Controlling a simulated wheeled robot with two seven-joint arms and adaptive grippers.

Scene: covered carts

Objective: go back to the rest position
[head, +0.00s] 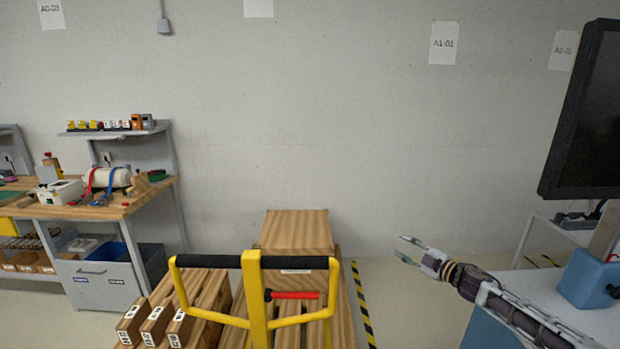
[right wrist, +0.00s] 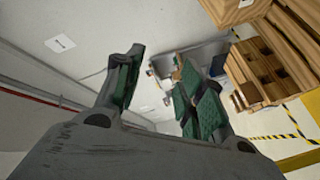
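My right gripper (head: 407,248) reaches in from the lower right in the head view, pointing left, in front of the bare wall and floor. Its two fingers are spread apart with nothing between them. In the right wrist view the gripper (right wrist: 165,78) also shows its fingers open, with green inner pads and an empty gap. My left gripper is in neither view.
A yellow handle frame with a black grip (head: 205,261) stands before wooden crates (head: 296,232) at the bottom middle. A workbench (head: 115,208) is at left. A dark monitor (head: 590,110) on a blue base (head: 588,280) is at right. Floor behind my right gripper is clear.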

